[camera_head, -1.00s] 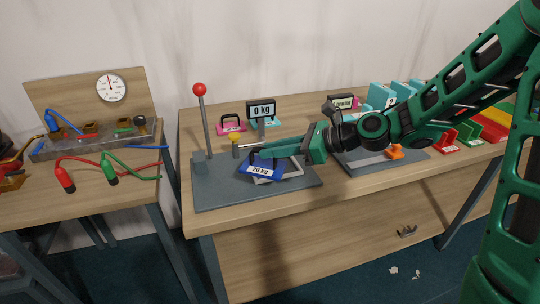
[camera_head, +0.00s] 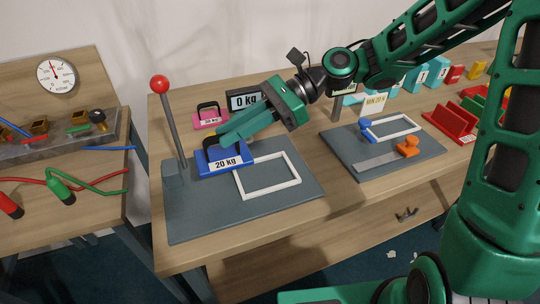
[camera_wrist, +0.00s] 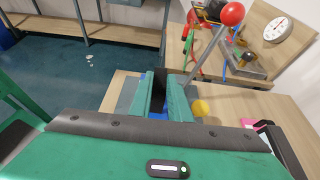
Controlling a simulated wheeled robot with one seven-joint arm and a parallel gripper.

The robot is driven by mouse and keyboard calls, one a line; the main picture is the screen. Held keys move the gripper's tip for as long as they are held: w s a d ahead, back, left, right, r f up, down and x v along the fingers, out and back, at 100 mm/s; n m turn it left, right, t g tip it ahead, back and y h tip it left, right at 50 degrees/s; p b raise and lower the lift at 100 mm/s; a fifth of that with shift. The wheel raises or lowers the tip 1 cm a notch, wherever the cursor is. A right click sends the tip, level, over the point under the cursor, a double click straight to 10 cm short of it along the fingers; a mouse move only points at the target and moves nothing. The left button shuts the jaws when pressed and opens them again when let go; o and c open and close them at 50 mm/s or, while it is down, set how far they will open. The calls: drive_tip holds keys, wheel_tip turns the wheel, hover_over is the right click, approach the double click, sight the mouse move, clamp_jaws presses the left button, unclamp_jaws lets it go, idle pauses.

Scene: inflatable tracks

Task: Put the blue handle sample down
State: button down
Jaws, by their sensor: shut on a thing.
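The blue handle sample (camera_head: 216,166), labelled 20 kg, is at the back left of a grey plate (camera_head: 200,217) in the head view. It is left of the white square frame (camera_head: 267,174) fixed on that plate. My gripper (camera_head: 226,139) reaches in from the right and is shut on the sample's dark handle. I cannot tell whether the sample touches the plate. In the wrist view my gripper's fingers (camera_wrist: 165,95) hide most of the sample; only a little blue (camera_wrist: 180,112) shows between and beside them.
A lever with a red ball (camera_head: 159,85) stands just left of the sample. A pink handle sample (camera_head: 209,117) and a 0 kg display (camera_head: 245,100) are behind. A second grey plate (camera_head: 385,157) lies to the right. A side table with coloured tools is at left.

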drive_tip(key=shift+w+d+f, duration=0.55)
drive_tip(key=shift+d+f, duration=0.95)
drive_tip(key=shift+f, duration=0.15)
drive_tip(key=shift+w+d+f, duration=0.55)
drive_tip(key=shift+d+f, duration=1)
drive_tip(key=shift+f, duration=0.05)
drive_tip(key=shift+w+d+f, duration=0.55)
drive_tip(key=shift+d+f, duration=0.95)
drive_tip(key=shift+f, duration=0.15)
drive_tip(key=shift+f, duration=0.1)
drive_tip(key=c, duration=1.6)
unclamp_jaws()
drive_tip(key=shift+c, duration=0.2)
drive_tip(key=v, duration=1.2)
